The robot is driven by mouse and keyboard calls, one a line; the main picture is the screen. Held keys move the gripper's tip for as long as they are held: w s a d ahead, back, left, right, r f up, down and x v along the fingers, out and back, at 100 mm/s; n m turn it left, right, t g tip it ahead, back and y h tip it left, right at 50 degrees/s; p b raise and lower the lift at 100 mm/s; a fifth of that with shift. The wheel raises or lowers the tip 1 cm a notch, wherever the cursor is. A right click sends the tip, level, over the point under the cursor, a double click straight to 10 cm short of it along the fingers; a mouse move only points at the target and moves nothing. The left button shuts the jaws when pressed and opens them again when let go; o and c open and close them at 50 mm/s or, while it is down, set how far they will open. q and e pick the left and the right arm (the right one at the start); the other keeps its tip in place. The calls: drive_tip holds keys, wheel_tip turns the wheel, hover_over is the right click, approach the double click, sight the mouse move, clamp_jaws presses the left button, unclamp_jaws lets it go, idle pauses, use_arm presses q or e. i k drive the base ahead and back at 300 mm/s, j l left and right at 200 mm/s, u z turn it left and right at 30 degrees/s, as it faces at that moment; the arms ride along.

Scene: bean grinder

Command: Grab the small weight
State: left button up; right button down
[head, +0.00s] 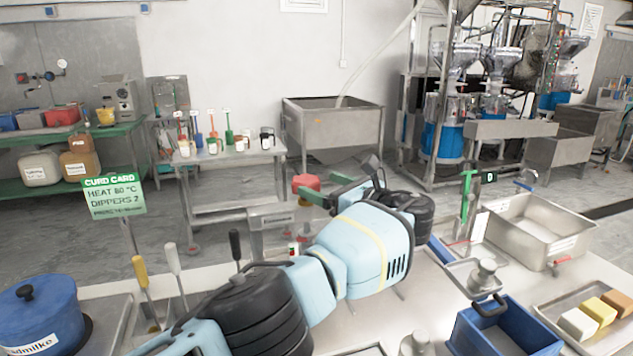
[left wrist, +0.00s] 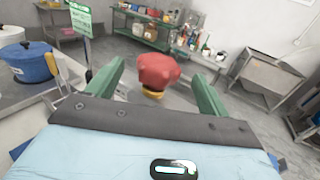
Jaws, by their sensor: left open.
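A silver knobbed metal piece that looks like a weight (head: 486,275) stands by a small metal pan in the head view, right of my left arm. A second silver knobbed piece (head: 415,344) shows at the bottom edge, partly cut off. I cannot tell which is the small weight. My left gripper (head: 328,190) is open, with its green fingers apart, far to the left of both pieces. In the left wrist view its fingers (left wrist: 158,90) are spread, with a red knob (left wrist: 158,70) showing between them, not visibly gripped. My right gripper is not in view.
A blue tray (head: 510,330) and a tray of coloured blocks (head: 578,318) lie at the front right. A steel sink (head: 535,230) stands behind them. A blue pot (head: 40,315) stands at the left, near upright-handled tools (head: 142,272).

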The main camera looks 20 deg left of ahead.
sight(481, 280)
drive_tip(key=k+l, duration=0.15)
drive_tip(key=l, duration=0.25)
drive_tip(key=k+l, duration=0.1)
drive_tip(key=l, duration=0.3)
drive_tip(key=k+l, duration=0.15)
drive_tip(key=l, duration=0.25)
drive_tip(key=k+l, duration=0.15)
drive_tip(key=l, duration=0.25)
drive_tip(key=k+l, duration=0.1)
drive_tip(key=l, duration=0.25)
